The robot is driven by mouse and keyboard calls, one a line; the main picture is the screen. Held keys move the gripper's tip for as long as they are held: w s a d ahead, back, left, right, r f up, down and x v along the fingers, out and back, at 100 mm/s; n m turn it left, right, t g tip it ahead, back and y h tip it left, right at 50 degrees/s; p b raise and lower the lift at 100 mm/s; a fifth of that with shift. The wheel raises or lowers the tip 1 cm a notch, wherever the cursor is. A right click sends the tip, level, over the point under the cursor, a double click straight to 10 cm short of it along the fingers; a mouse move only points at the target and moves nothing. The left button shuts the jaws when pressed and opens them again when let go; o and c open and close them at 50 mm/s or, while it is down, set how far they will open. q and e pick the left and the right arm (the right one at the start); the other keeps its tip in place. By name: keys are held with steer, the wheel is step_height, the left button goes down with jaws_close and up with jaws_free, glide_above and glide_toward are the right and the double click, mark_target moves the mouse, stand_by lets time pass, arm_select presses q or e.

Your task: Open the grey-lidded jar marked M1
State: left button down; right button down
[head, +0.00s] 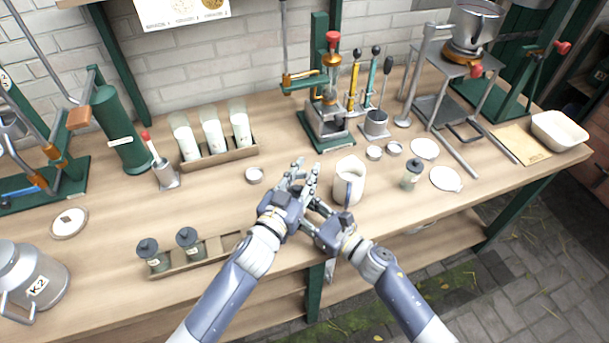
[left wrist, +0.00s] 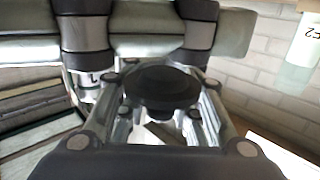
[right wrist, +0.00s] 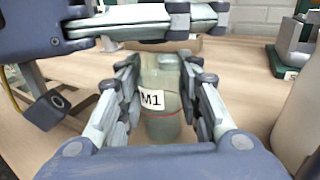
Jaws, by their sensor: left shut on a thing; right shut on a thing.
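The jar marked M1 (right wrist: 156,100) is greenish glass with a white label and a thin red line. It is upright between the fingers of my right gripper (right wrist: 160,85), which is shut on its body. My left gripper (left wrist: 160,85) is shut on a dark grey round lid (left wrist: 165,92) with a knob. In the right wrist view, the left gripper's fingers lie across just above the jar's top. In the head view, my left gripper (head: 298,180) and right gripper (head: 320,215) meet at the table's front and cover the jar.
A white pitcher (head: 349,182) stands close right of my grippers. Two other grey-lidded jars (head: 188,243) stand at a wooden tray (head: 215,253) on the left; another (head: 411,175) stands right. Bare table lies left of my left gripper.

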arm_select(q)
steer(key=shift+r, duration=0.15)
arm_select(e)
steer(key=c, duration=1.1)
jaws_free()
arm_select(q)
step_height(320, 180, up, 4)
steer(key=shift+f, duration=0.15)
arm_select(e)
steer(key=shift+o, duration=0.2)
